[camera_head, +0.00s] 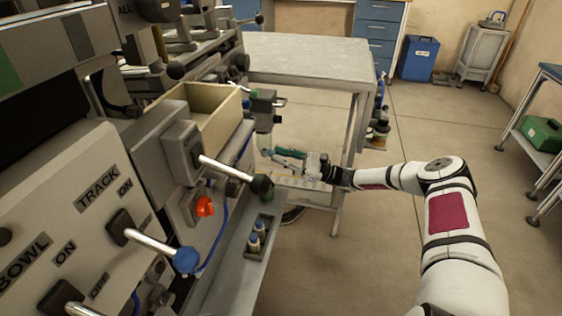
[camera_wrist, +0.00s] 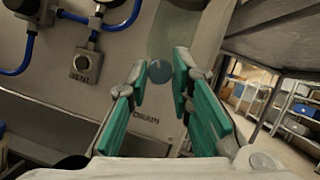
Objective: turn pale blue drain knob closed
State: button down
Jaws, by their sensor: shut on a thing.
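The drain knob (camera_wrist: 160,71) shows in the wrist view as a small round, dull blue knob on the grey panel (camera_wrist: 110,72), above a label reading DRAIN (camera_wrist: 145,117). My gripper (camera_wrist: 160,75) has green-padded fingers, one on each side of the knob, and their tips are closed on it. In the head view my gripper (camera_head: 280,153) reaches left to the side of the machine, below the end of the cream bin. I cannot make out the drain knob there. The knob's exact turn angle is not clear.
Levers with a blue ball (camera_head: 187,260) and a black ball (camera_head: 262,185) stick out of the machine, near an orange knob (camera_head: 205,206). A grey table (camera_head: 310,58) stands behind my gripper. In the wrist view, blue hoses (camera_wrist: 72,16) run at upper left. Open floor lies right.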

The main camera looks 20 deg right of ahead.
jog(key=shift+n+g+b, duration=0.9)
jog(key=shift+n, duration=1.2)
jog(key=c, duration=1.4)
grip_release()
jog(key=shift+w, duration=0.1)
jog(key=shift+d, duration=0.15)
jog(key=v, duration=1.2)
jog(key=shift+f, duration=0.15)
